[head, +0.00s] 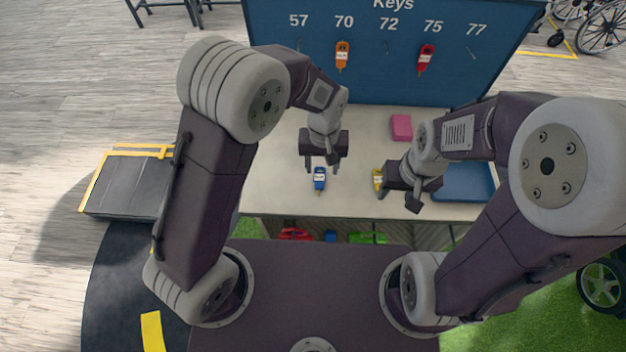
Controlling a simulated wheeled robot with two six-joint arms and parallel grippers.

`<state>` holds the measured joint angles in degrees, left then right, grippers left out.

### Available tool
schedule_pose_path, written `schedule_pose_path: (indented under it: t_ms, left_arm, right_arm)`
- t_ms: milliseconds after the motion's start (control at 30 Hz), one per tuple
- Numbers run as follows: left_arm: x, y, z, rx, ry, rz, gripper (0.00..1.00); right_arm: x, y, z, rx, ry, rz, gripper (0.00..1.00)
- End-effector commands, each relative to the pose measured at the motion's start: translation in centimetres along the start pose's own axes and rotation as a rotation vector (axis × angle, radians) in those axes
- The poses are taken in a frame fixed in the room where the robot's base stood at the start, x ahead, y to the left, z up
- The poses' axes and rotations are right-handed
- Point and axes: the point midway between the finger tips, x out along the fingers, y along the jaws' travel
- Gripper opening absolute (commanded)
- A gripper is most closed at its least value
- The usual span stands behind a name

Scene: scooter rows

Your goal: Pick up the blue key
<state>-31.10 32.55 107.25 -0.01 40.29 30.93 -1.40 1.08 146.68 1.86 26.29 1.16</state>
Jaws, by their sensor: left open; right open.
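The blue key (319,181) has a blue tag with a white label and lies on the pale tabletop (275,190), near its front edge. My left gripper (322,170) is open just above and behind the blue key, with its fingertips to either side of the key's upper end. I cannot tell whether the fingers touch it. A yellow key (377,179) lies to the right on the same table. My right gripper (382,190) is open beside the yellow key, which it partly hides.
A blue key board (390,75) stands behind the table, with an orange key (342,56) and a red key (427,58) hanging on it. A pink block (401,127) and a blue tray (465,182) are on the table's right half. The table's left part is clear.

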Motion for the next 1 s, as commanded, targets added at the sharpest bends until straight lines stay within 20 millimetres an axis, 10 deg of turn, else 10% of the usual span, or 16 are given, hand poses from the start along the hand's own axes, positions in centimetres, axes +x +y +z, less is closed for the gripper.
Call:
schedule_pose_path:
  t_ms: [700, 1000]
  left_arm:
    - [8.6, -0.3, 0.2, -0.003, -0.001, 0.000, 0.51]
    - [9.1, -0.3, 0.2, -0.003, 0.001, 0.001, 0.40]
  right_arm:
    - [-2.0, 0.0, -0.2, 0.000, 0.000, 0.000, 0.50]
    - [-1.9, -0.1, -0.2, 0.000, 0.000, 0.000, 0.50]
